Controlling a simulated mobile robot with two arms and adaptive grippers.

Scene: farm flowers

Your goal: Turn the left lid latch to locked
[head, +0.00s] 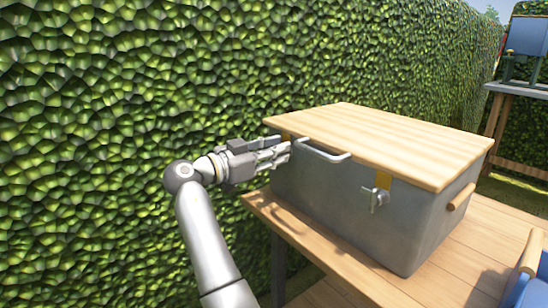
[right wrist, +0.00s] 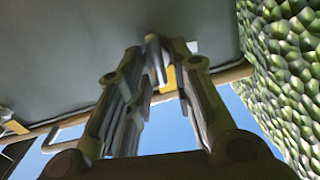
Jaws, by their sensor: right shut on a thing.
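A grey box (head: 330,205) with a pale wooden lid (head: 390,140) stands on a wooden table. My right gripper (head: 284,152) reaches in at the box's left front corner, just under the lid edge. It is shut on the left lid latch, which it mostly hides in the head view. In the right wrist view, the fingers (right wrist: 163,62) close around the grey latch (right wrist: 153,48), with its yellow plate (right wrist: 168,80) behind. The latch's exact angle is hard to tell. The right lid latch (head: 377,198) is free on the front wall. My left gripper is not in view.
A metal handle (head: 322,152) sticks out at the lid's front edge, close right of the gripper. A wooden side handle (head: 461,196) is at right. A hedge (head: 130,80) rises close behind the arm. A blue object (head: 530,275) stands at the table's right.

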